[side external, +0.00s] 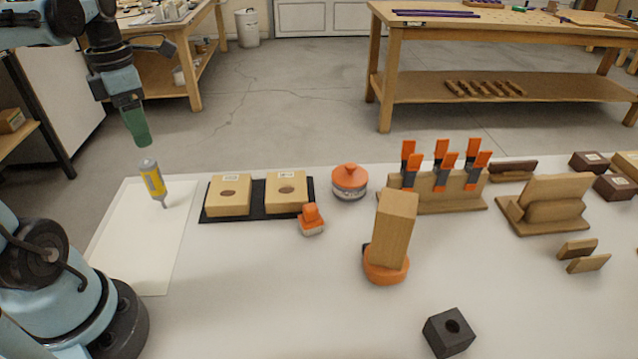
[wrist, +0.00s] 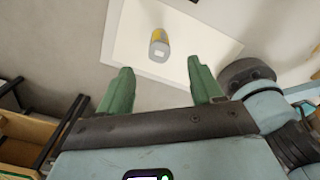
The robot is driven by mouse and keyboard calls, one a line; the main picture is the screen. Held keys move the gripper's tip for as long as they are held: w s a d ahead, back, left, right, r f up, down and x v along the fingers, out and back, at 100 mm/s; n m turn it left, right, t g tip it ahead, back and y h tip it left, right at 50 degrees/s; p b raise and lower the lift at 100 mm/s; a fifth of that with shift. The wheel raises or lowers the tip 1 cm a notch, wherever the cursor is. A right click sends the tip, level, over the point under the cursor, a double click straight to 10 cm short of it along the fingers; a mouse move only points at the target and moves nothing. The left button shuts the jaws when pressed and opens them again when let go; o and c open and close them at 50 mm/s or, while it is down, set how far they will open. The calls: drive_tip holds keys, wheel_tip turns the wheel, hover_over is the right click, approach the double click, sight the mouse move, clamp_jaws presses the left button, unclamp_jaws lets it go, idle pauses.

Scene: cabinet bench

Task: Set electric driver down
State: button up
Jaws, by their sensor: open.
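The electric driver (side external: 153,181) has a yellow and grey body with a thin bit pointing down. It stands nearly upright, a little tilted, with its tip over the far part of a white sheet (side external: 142,255) at the left of the bench. My gripper (side external: 139,140) is above the driver and apart from it. In the wrist view my green fingers (wrist: 160,88) are spread wide with nothing between them. The driver (wrist: 159,46) shows there beyond the fingertips, seen from its top end, over the white sheet.
Right of the sheet, a black mat (side external: 259,215) carries two wooden blocks with holes. An orange-lidded jar (side external: 349,181), a small orange-topped item (side external: 312,219) and a tall wooden block (side external: 394,229) on an orange base stand further right. A black block (side external: 448,331) sits near the front.

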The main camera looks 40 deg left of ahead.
sight(153, 175)
wheel_tip(153, 175, down, 7)
drive_tip(key=shift+r, duration=0.2)
drive_tip(key=shift+s+a+f, duration=0.1)
drive_tip(key=shift+s+f, duration=0.05)
drive_tip(key=shift+f, duration=1.2)
drive_tip(key=shift+s+a+f, duration=0.1)
drive_tip(key=shift+f, duration=1.2)
clamp_jaws()
drive_tip(key=shift+r, duration=0.1)
